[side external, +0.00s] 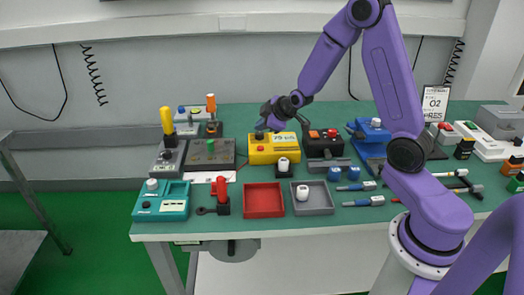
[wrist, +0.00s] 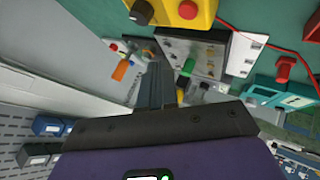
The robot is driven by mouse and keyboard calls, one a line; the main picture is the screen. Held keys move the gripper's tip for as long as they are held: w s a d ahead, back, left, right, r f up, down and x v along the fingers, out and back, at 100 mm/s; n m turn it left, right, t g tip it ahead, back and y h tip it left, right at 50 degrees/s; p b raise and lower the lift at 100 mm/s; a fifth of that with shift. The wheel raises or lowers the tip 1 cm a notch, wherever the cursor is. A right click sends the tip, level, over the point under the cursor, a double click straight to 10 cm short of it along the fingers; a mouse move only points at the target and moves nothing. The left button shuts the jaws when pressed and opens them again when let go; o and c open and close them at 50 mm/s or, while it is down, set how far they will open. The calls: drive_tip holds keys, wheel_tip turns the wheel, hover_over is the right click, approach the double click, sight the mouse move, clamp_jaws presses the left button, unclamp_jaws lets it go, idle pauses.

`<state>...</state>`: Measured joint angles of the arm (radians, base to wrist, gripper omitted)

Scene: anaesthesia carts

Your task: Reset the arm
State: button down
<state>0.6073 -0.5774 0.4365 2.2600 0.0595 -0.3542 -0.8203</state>
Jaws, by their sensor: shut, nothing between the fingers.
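My purple arm reaches in from the right. My gripper (side external: 268,120) is at its end, above and behind the yellow box (side external: 262,153) on the green table. In the wrist view the dark fingers of my gripper (wrist: 157,75) are together, with nothing held between them. In the side view the fingertips are small and dark, and I cannot tell their exact gap to the yellow box.
A red tray (side external: 263,213) and a grey tray (side external: 329,208) lie at the table's front. A teal box (side external: 161,212) stands at the left. A black box with a red button (side external: 324,144) and a blue device (side external: 370,140) stand near my arm.

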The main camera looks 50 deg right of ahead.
drive_tip(key=s+a+r+n+g+y, duration=0.1)
drive_tip(key=s+a+r+g+y, duration=0.15)
drive_tip(key=s+a, duration=0.6)
drive_tip(key=s+a+r+n+g+y, duration=0.1)
drive_tip(key=s+a+g, duration=0.2)
drive_tip(key=s+a, duration=0.55)
drive_tip(key=s+d+r+n+g+h, duration=0.1)
drive_tip(key=s, duration=0.9)
drive_tip(key=s+d+r+n+g+h, duration=0.1)
drive_tip(key=s+r+g, duration=0.1)
drive_tip(key=s, duration=0.8)
drive_tip(key=shift+s+d+r+h, duration=0.2)
drive_tip(key=shift+s+h, duration=0.05)
drive_tip(key=shift+h, duration=0.1)
drive_tip(key=shift+g, duration=0.25)
